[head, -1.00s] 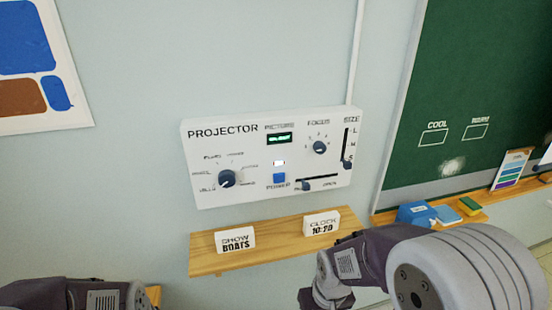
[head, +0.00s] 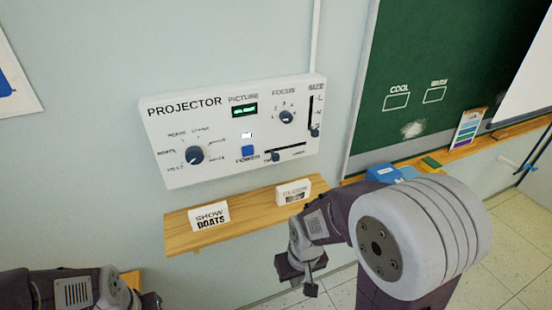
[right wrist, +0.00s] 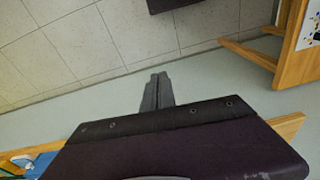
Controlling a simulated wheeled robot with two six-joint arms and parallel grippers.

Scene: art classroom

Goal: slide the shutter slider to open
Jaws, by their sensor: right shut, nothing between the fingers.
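The shutter slider is a short horizontal track low on the right of the white projector panel (head: 222,168). Its dark knob (head: 275,157) sits near the left end of the track, and the small, blurred label at the right end appears to read open. My right gripper (head: 311,289) hangs below the panel and the wooden shelf, apart from the slider. In the right wrist view, its fingers (right wrist: 157,88) are together and empty, with floor and wall behind them. My left arm shows at the lower left of the head view; its fingers are out of frame.
Below the panel, a wooden shelf (head: 240,215) holds a "Show boats" card (head: 209,216) and a second card (head: 293,191). A rotary dial (head: 194,155), blue power button (head: 247,151), focus knob (head: 286,116) and vertical size slider (head: 314,132) surround the track. A chalkboard (head: 440,60) is at right.

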